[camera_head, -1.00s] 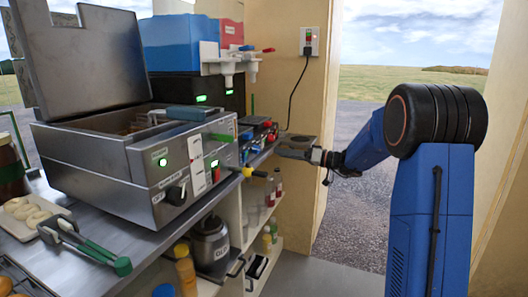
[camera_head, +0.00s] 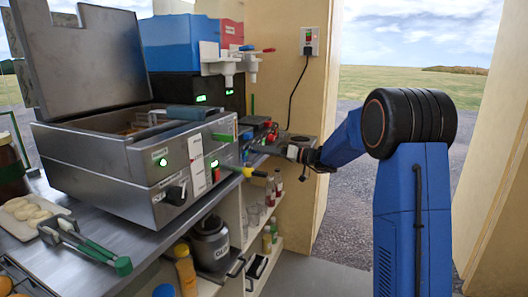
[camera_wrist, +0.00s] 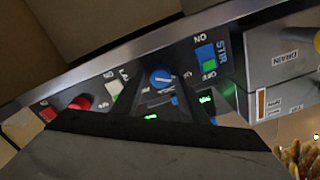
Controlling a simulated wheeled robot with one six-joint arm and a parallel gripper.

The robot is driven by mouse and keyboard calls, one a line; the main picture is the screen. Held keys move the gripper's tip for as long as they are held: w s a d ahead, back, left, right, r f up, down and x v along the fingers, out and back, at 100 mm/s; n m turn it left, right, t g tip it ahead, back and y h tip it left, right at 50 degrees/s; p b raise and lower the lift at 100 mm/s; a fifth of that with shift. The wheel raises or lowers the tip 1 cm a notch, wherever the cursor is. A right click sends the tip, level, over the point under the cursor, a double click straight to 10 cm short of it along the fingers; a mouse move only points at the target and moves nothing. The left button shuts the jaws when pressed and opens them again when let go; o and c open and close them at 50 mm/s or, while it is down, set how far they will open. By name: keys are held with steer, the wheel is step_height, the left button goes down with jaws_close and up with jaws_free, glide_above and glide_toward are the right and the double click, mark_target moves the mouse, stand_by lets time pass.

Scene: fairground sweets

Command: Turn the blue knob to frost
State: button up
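The blue knob (camera_wrist: 162,77) shows in the wrist view on a dark control panel, with a pale pointer line across its face. Small white lettering stands around it, too blurred to read fully. My gripper (camera_wrist: 155,92) is in front of the panel, its two dark fingers apart, one to each side of the knob. I cannot tell whether they touch it. In the head view my gripper (camera_head: 268,149) reaches the panel under the slush machine from the right, and the knob cannot be made out clearly there.
A blue STIR switch (camera_wrist: 205,56) sits right of the knob, and a red knob (camera_wrist: 80,103) sits left. In the head view, the steel fryer (camera_head: 160,165) stands left, with a yellow-handled lever (camera_head: 250,172) nearby.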

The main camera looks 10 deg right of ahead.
steer(key=c, duration=0.7)
steer(key=shift+m, duration=0.3)
steer(key=m, duration=2.3)
steer(key=shift+d+f, duration=0.1)
steer(key=shift+f, duration=0.2)
steer(key=shift+m, duration=0.3)
steer(key=o, duration=1)
